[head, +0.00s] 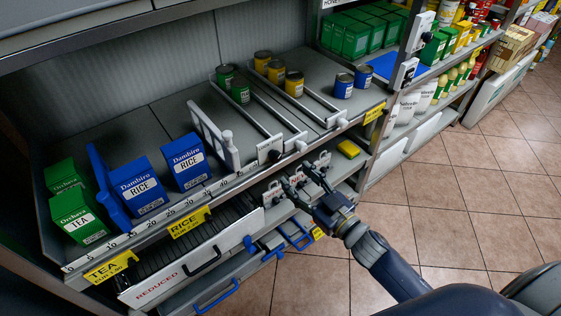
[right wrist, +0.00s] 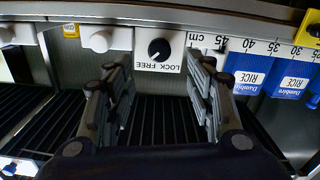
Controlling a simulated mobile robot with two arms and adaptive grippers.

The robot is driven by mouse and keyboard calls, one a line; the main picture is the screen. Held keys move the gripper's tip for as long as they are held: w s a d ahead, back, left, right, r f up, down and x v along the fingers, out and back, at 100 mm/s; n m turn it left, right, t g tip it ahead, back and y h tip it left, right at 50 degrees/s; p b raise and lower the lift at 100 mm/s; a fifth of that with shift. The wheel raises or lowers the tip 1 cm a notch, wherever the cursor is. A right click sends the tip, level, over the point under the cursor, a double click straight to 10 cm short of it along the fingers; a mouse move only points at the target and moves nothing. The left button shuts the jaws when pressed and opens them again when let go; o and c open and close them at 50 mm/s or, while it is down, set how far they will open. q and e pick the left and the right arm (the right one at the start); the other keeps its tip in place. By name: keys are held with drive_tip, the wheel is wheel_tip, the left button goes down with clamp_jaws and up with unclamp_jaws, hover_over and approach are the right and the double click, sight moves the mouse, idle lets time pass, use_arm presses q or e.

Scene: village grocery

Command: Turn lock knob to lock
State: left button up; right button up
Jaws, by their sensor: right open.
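The lock knob (right wrist: 159,49) is a round black dial on a white plate marked LOCK and FREE, at the end of the shelf's ruler strip. In the head view the black knob (head: 274,156) sits on the shelf's front edge. The way its pointer faces is too small to tell surely. My right gripper (head: 303,177) is open and empty, in front of the shelf, below and right of the knob. In the right wrist view its two fingers (right wrist: 160,95) stand apart, with the knob showing beyond the gap, apart from them. My left gripper is not in view.
White knobs (right wrist: 97,41) sit beside the plate on the same edge. Blue rice boxes (head: 186,163), green tea boxes (head: 79,219) and cans stand on the shelf. A REDUCED drawer (head: 190,262) and blue handles lie below. The tiled floor (head: 440,210) to the right is clear.

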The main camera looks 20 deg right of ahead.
sight(278, 159)
drive_tip(key=x, duration=0.7)
drive_tip(key=shift+w+f, duration=0.15)
drive_tip(key=shift+w, duration=0.05)
drive_tip(key=c, duration=1.1)
